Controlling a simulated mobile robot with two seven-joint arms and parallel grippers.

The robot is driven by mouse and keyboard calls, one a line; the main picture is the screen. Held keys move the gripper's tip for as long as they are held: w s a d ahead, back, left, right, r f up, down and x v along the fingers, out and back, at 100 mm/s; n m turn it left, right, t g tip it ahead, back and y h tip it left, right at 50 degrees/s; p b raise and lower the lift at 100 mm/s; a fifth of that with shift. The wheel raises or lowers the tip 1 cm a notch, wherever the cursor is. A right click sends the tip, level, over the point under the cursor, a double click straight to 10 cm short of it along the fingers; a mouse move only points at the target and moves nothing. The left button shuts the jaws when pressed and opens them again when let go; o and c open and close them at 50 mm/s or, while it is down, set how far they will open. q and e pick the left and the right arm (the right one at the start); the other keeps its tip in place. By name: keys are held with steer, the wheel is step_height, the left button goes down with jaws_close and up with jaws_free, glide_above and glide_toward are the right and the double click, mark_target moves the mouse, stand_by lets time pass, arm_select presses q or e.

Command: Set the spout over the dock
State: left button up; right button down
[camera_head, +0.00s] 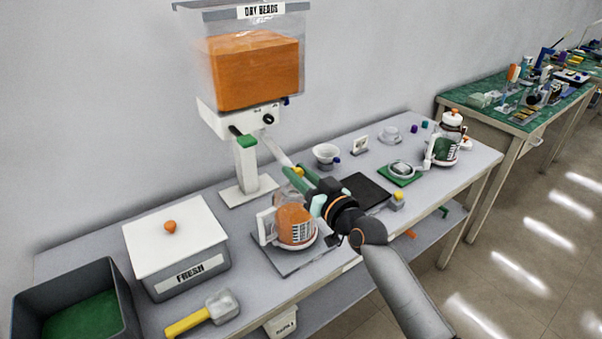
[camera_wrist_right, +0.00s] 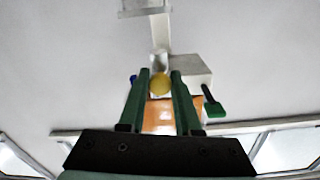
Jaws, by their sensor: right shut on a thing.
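The white spout (camera_head: 275,150) reaches out from under the clear DRY BEADS hopper (camera_head: 253,68), which is full of orange beads. A yellow knob (camera_head: 298,170) sits at the spout's outer end; it also shows between the fingers in the right wrist view (camera_wrist_right: 160,85). My right gripper (camera_head: 297,176), with green fingers, is shut on this knob. Below it, a clear jug of orange beads (camera_head: 293,223) stands on a grey plate (camera_head: 283,262). A flat black plate (camera_head: 366,189) lies right of the gripper; which plate is the dock I cannot tell. My left gripper is out of view.
A white-lidded FRESH box (camera_head: 182,275), a dark bin of green beads (camera_head: 35,318) and a yellow-handled scoop (camera_head: 195,317) are at left. A white funnel (camera_head: 326,153), green pad (camera_head: 398,177) and green-filled jar (camera_head: 446,148) stand at right.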

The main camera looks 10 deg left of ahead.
steer(key=shift+s+a, duration=0.1)
steer(key=shift+a, duration=0.05)
steer(key=c, duration=0.6)
jaws_free()
steer(key=v, duration=1.2)
steer(key=shift+s+d, duration=0.15)
steer(key=shift+d, duration=0.1)
steer(key=s+d+f+m+g+h+p, duration=0.1)
steer(key=s+d+f+m+h, duration=0.2)
steer(key=f, duration=0.6)
steer(key=s+d+f+h, duration=0.2)
steer(key=s+d+f, duration=0.25)
steer(key=f, duration=0.35)
steer(key=s+d+f+g+h, duration=0.1)
steer(key=s+d+f+h, duration=0.1)
steer(key=s+d+f, duration=0.2)
steer(key=s+d+f+g+h+p, duration=0.1)
steer(key=s+d+f, duration=0.3)
steer(key=s+f, duration=0.5)
steer(key=s+g+h, duration=0.1)
steer(key=s, duration=0.3)
steer(key=shift+m, duration=0.4)
